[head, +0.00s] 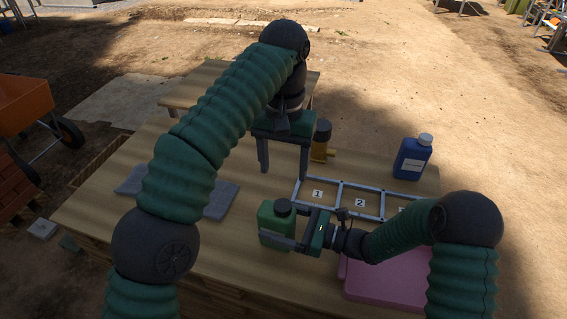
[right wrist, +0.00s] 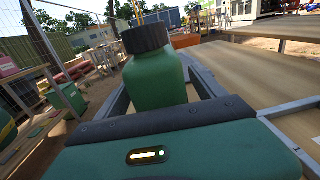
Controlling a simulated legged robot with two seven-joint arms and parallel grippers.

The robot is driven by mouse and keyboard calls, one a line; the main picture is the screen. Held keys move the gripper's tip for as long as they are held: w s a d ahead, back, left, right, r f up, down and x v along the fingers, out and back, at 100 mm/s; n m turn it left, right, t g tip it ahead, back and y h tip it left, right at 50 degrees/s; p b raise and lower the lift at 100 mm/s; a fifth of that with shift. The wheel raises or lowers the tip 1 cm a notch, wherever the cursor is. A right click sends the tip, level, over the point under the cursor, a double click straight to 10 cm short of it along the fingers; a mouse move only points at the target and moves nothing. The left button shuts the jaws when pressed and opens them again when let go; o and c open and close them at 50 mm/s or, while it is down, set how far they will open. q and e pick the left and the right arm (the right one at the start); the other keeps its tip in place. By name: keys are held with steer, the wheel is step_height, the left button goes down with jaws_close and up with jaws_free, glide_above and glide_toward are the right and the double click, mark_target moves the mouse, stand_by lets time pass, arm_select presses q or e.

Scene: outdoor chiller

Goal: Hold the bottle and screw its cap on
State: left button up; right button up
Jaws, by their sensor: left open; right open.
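A green bottle (head: 272,222) with a dark cap (head: 283,206) on its top stands upright near the middle of the wooden table. My right gripper (head: 279,234) reaches in from the right, its open fingers on either side of the bottle. In the right wrist view the bottle (right wrist: 157,82) stands between the fingers, with the ribbed black cap (right wrist: 146,38) on its neck; how tightly it sits cannot be told. My left gripper (head: 284,174) is open and empty, fingers pointing down, above and behind the bottle.
A grey frame with numbered compartments (head: 338,183) lies right of my left gripper. A pink case (head: 385,285) lies front right, a grey mat (head: 218,200) left.

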steer(key=p+v, duration=0.1)
steer(key=v, duration=1.6)
steer(key=shift+f+p, duration=0.1)
steer(key=shift+p, duration=0.2)
